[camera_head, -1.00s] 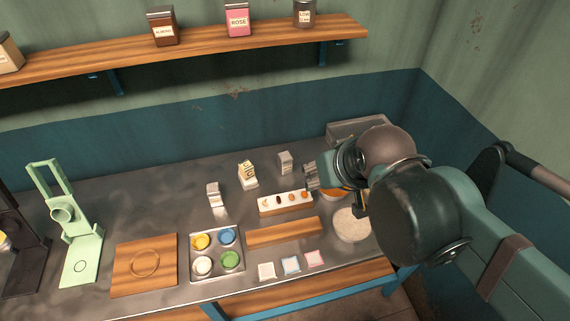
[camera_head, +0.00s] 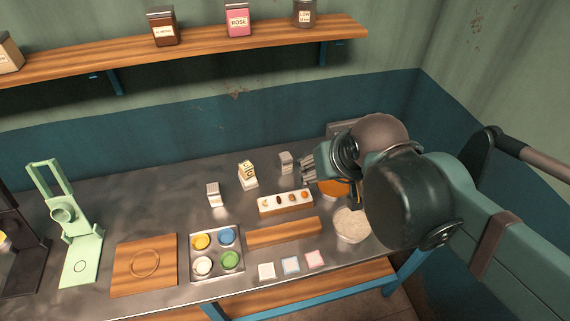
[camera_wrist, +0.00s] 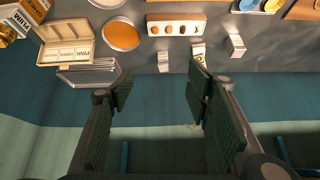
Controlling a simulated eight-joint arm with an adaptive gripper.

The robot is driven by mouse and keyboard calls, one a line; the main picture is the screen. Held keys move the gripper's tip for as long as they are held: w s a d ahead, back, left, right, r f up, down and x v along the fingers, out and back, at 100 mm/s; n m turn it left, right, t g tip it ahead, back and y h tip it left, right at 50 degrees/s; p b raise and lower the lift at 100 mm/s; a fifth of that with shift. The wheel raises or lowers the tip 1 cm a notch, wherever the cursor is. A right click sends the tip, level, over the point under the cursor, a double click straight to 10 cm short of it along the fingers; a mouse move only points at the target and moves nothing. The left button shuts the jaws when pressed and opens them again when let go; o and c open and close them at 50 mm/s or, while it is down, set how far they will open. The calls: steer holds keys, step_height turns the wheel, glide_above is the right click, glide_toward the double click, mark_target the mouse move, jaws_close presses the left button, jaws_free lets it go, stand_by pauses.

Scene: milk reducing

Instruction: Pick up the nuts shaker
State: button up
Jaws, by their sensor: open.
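Three small carton-like containers stand upright at the back of the counter: a white one (camera_head: 213,194), a cream one with dark and yellow print (camera_head: 247,175) and a grey one (camera_head: 285,162). They also show in the wrist view as a grey one (camera_wrist: 163,62), a printed one (camera_wrist: 198,52) and a white one (camera_wrist: 235,45). No label is readable, so I cannot tell which is the nuts shaker. My gripper (camera_head: 308,171) is open and empty, just right of the grey container. Its spread fingers (camera_wrist: 160,92) show in the wrist view, apart from all containers.
A white-topped block with several brown and orange pieces (camera_head: 285,202) lies in front of the containers. An orange-filled bowl (camera_head: 333,188) and a pale-filled bowl (camera_head: 351,224) stand to the right. A tray of coloured cups (camera_head: 216,252) is front left. The wall is close behind.

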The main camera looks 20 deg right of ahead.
steer(key=w+f+m+g, duration=0.15)
steer(key=w+m, duration=0.25)
steer(key=w, duration=0.5)
steer(key=m+g+h+b, duration=0.2)
steer(key=m+g+h, duration=0.15)
steer(key=m, duration=0.45)
glide_toward(282, 156)
steer(key=s+d+r, duration=0.3)
steer(key=s, duration=0.1)
steer(key=w+f+m, duration=0.1)
steer(key=f, duration=0.1)
steer(key=w+a+f+m, duration=0.1)
steer(key=w+f, duration=0.1)
steer(key=f, duration=0.1)
steer(key=w+f+m, duration=0.1)
steer(key=f, duration=0.1)
steer(key=shift+w+a+f+g+h, duration=0.15)
steer(key=shift+w+f+g+h, duration=0.2)
steer(key=shift+w+g, duration=0.05)
steer(key=shift+w+f, duration=0.2)
steer(key=shift+f, duration=0.3)
steer(key=shift+x, duration=1.25)
steer(key=shift+f, duration=0.1)
steer(key=shift+s+x, duration=0.2)
steer(key=shift+x, duration=2.35)
